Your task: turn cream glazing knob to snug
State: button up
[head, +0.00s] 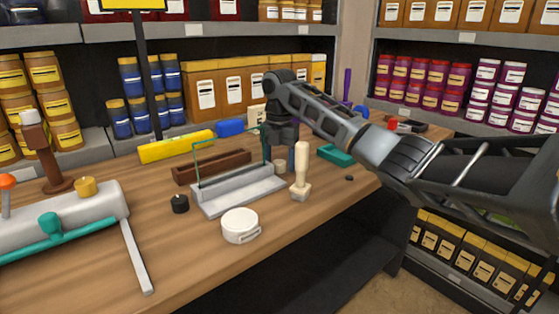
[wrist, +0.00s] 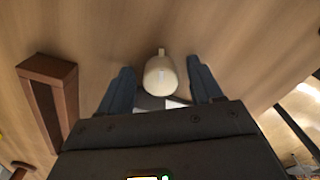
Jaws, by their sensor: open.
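The cream glazing knob (wrist: 160,76) is a rounded piece with a small tab, seen from above in the wrist view. In the head view what looks like the same knob (head: 280,166) shows small and tan at the right end of a grey glazing frame (head: 240,193) holding a green-edged pane. My gripper (head: 282,143) points down just above it. In the wrist view my gripper (wrist: 161,84) is open, one blue-grey finger on each side of the knob, with gaps. Whether the fingertips reach down to its height I cannot tell.
A cream upright post (head: 301,163) stands close in front of the knob. A brown trough (head: 212,167) lies behind the frame and also shows in the wrist view (wrist: 66,78). A white round tin (head: 240,225), a black knob (head: 180,204) and a teal tray (head: 336,155) are nearby.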

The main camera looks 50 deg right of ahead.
jog(key=c, duration=1.1)
jog(key=shift+o, duration=0.2)
jog(key=shift+r+p, duration=0.15)
jog(key=shift+p, duration=0.3)
jog(key=m+p, duration=0.3)
jog(key=shift+r, duration=0.1)
jog(key=m+p, duration=0.4)
jog(key=p, duration=0.1)
jog(key=shift+s+m, duration=0.15)
jog(key=shift+m, duration=0.25)
jog(key=m+p, duration=0.3)
jog(key=m, duration=0.1)
jog(key=shift+f+m+p, duration=0.2)
jog(key=shift+m+p, duration=0.65)
jog(key=shift+m, duration=0.15)
